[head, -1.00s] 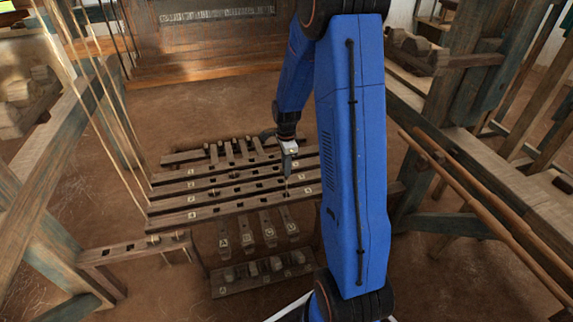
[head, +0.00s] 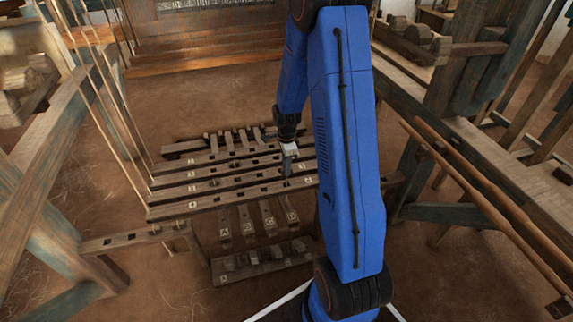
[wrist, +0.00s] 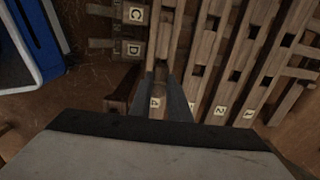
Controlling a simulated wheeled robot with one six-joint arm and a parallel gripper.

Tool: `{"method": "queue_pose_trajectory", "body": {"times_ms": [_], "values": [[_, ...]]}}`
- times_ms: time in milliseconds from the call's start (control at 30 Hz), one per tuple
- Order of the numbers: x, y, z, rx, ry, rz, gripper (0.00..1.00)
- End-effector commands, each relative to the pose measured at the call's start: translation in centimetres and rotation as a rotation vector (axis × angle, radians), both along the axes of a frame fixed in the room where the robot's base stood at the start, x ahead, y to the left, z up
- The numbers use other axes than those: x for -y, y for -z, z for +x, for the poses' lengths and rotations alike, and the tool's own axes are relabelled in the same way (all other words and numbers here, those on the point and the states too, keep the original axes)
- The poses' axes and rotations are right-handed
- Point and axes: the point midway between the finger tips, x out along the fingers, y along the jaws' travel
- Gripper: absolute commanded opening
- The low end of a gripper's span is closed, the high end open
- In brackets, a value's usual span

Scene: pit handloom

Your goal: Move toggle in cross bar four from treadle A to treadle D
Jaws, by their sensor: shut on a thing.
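Cross bar four (head: 235,198) is the bar nearest the treadles; its 4 label shows in the wrist view (wrist: 155,102). My gripper (head: 288,179) is over its right part. In the wrist view the two fingers (wrist: 161,84) straddle the bar, shut on the toggle, a small peg mostly hidden between the fingertips. Whether the peg sits in a slot I cannot tell. Treadle A (head: 224,230) is leftmost of the row in front of the bar. Treadle D (head: 288,211) is rightmost; its label shows in the wrist view (wrist: 134,48), roughly beside the fingers.
Parallel slotted cross bars lie behind bar four, close together. A low block with pegs (head: 260,264) stands in front of the treadles. A short bench (head: 130,240) is at left. Cords hang at left, and wooden poles (head: 480,190) run along the right frame.

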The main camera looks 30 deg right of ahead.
Motion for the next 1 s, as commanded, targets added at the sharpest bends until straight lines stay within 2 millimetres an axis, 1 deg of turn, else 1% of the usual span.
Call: {"method": "queue_pose_trajectory", "body": {"times_ms": [1000], "values": [[0.0, 5.7, 0.0, -0.001, 0.0, 0.0, 0.0]]}}
